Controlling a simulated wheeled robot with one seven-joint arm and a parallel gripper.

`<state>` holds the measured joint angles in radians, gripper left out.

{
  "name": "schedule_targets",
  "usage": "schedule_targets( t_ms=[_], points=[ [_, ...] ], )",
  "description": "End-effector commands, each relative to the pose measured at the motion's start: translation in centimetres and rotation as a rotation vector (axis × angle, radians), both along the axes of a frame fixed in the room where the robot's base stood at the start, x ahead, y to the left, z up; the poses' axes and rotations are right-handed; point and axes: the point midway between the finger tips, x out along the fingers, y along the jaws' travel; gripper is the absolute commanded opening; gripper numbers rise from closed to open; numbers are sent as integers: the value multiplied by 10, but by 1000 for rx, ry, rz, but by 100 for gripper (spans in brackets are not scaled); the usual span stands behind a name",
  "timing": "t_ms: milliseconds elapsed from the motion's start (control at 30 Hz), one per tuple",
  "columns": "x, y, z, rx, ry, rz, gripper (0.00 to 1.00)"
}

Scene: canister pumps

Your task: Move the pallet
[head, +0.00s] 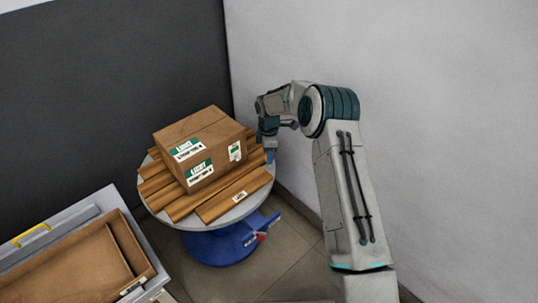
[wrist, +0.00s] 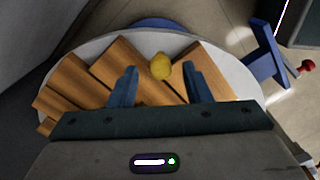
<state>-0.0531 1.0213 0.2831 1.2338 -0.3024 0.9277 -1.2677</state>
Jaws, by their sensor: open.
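The pallet (head: 228,197) is a set of brown wooden slats lying on a round white table (head: 264,195). A closed cardboard box (head: 185,130) with green and white labels sits on top of it. My gripper (head: 270,154) is at the pallet's right side, close to the box and the table rim. In the wrist view the pallet (wrist: 135,66) spreads under and beyond my gripper (wrist: 160,70), whose blue fingers are apart. A yellow roundish thing (wrist: 161,66) shows between the fingers. The box is not visible there. I cannot tell whether the fingers touch the pallet.
The table stands on a blue base (head: 218,246) with a red part (head: 262,237); a red knob (wrist: 307,66) shows in the wrist view. A grey unit (head: 75,218) holding an open cardboard tray (head: 85,262) is at lower left. Walls stand close behind and right.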

Motion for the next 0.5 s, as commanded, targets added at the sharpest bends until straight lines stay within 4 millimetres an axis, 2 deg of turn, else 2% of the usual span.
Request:
schedule_targets(
  t_ms=[300,500],
  points=[
    [1,0,74,0,-4,0,44],
    [1,0,109,0,-3,-1,44]
  ],
)
